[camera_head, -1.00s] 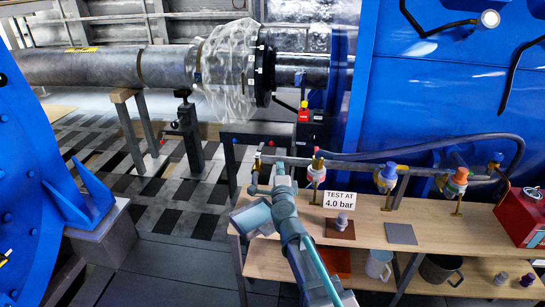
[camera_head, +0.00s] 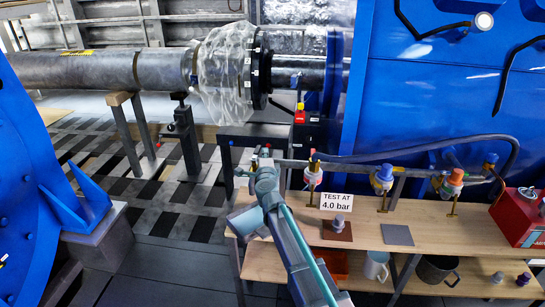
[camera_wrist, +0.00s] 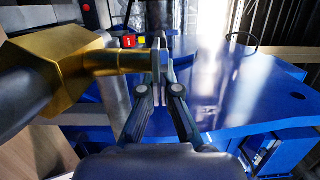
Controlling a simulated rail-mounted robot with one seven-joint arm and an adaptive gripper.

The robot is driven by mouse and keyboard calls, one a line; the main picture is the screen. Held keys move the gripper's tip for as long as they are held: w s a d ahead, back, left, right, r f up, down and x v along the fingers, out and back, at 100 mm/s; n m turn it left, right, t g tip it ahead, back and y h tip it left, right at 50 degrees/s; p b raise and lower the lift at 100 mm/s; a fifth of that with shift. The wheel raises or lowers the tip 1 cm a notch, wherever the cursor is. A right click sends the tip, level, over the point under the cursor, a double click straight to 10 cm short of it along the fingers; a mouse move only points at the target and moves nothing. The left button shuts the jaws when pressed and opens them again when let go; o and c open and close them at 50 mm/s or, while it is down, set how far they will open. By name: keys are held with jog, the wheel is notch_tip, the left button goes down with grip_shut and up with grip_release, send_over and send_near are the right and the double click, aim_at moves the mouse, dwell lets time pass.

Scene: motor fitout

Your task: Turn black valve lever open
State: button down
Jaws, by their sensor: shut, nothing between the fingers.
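My gripper (camera_wrist: 160,62) is shut and empty in the wrist view, its fingertips close together at the end of a brass fitting (camera_wrist: 95,62). I cannot tell whether they touch it. The large brass hex body and a dark pipe fill the left of that view. In the head view my gripper (camera_head: 262,165) is at the left end of the bench pipe (camera_head: 290,163), and my wrist hides much of that end. The black valve lever is not clearly distinguishable in either view now.
Along the pipe stand red-topped (camera_head: 313,172), blue-topped (camera_head: 382,178) and orange-topped (camera_head: 453,182) fittings. A "TEST AT 4.0 bar" sign (camera_head: 337,204) stands on the wooden bench (camera_head: 440,235). A red box (camera_head: 520,220) is at the right. A blue surface (camera_wrist: 235,85) lies beyond the fingers.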

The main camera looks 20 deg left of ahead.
jog(key=shift+a, duration=0.25)
jog(key=shift+a+p, duration=0.5)
